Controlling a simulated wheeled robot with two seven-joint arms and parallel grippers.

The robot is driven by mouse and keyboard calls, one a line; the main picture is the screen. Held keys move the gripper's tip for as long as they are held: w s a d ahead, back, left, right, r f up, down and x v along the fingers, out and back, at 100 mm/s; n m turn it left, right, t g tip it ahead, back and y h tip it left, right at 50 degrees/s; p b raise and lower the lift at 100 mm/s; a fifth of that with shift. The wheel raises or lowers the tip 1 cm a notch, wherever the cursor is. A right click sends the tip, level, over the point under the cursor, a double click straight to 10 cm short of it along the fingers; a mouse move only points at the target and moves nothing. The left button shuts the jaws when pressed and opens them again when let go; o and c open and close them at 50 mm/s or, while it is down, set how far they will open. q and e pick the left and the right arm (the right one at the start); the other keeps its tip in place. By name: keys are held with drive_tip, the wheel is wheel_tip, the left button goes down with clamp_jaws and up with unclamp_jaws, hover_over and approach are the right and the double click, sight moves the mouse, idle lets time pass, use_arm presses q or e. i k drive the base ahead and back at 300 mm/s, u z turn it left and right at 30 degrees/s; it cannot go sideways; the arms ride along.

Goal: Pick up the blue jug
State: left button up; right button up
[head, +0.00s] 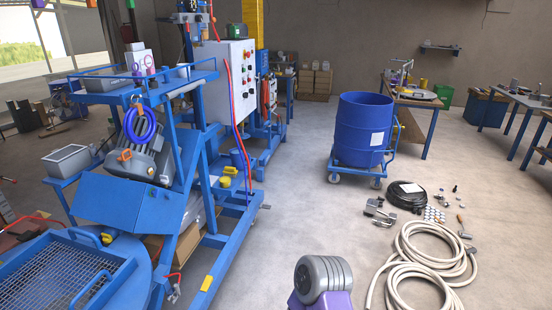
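I cannot pick out a blue jug with certainty. A small blue container (238,160) stands low beside the blue machine frame, partly hidden by the frame's bars. It is too small to tell whether it is a jug. A large open blue drum (364,128) with a white label stands upright on a wheeled blue cart (376,171) right of the middle. Neither of my grippers shows in the head view, and no gripper is seen touching any of these things.
The blue mixer frame (211,240) fills the left side. Coiled beige hoses (407,278) and a black coil (406,195) lie on the floor at the right, with small parts nearby. A workbench (416,98) stands behind the drum. The middle floor is clear.

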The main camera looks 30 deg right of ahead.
sight(236, 161)
drive_tip(key=z, duration=1.15)
drive_tip(key=i, duration=1.6)
drive_tip(key=z, duration=0.2)
drive_tip(key=i, duration=1.55)
drive_tip(key=u, duration=1.6)
drive_tip(key=i, duration=0.55)
drive_tip(key=u, duration=0.55)
